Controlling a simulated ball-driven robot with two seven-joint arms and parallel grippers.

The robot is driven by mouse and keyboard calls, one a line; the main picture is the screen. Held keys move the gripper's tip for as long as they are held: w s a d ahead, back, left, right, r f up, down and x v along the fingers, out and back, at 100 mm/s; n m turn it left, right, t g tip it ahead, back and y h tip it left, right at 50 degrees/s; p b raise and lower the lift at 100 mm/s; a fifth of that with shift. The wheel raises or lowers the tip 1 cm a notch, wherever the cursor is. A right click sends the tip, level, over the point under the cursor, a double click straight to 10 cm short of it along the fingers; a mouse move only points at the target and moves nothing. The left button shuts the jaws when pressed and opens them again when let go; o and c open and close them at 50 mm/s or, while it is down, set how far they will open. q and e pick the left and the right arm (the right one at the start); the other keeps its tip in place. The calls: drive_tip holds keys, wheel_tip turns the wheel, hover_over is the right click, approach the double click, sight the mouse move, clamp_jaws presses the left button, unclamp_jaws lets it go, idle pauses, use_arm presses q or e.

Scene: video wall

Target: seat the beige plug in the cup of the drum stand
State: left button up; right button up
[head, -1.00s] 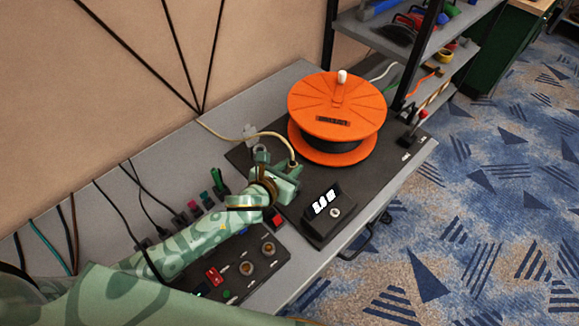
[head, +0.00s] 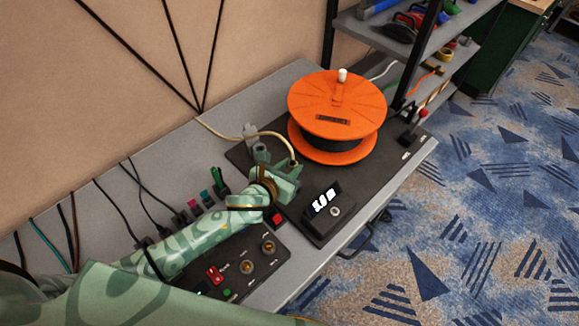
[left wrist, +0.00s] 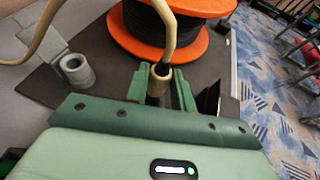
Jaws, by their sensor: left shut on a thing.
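The beige plug (left wrist: 160,82) is between the fingers of my left gripper (left wrist: 161,90) in the left wrist view, with its beige cable rising from its top. In the head view my left gripper (head: 284,172) is shut on it above the dark base, in front of the drum (head: 338,95), an orange reel with black cable. The grey cup (left wrist: 76,70) of the stand shows left of the gripper in the left wrist view, empty-looking and apart from the plug. In the head view my gripper partly hides the cup. My right gripper is not in view.
A black display box (head: 325,212) stands close in front of the gripper. A control panel (head: 240,262) with knobs and a red switch lies beside my left arm. Several coloured plugs (head: 205,197) stand behind the arm. A shelf (head: 430,40) rises behind the drum.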

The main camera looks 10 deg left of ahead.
use_arm(q)
drive_tip(key=shift+f, duration=0.2)
drive_tip(key=shift+f+b, duration=0.35)
drive_tip(key=shift+f, duration=0.05)
drive_tip(key=shift+f, duration=0.15)
idle(0.3)
drive_tip(key=shift+f+b, duration=0.3)
drive_tip(key=shift+f, duration=0.05)
drive_tip(key=shift+f, duration=0.1)
idle(0.4)
drive_tip(key=shift+f+b, duration=0.35)
drive_tip(key=shift+f, duration=0.15)
drive_tip(key=shift+f, duration=0.15)
idle(0.4)
drive_tip(key=shift+f, duration=0.3)
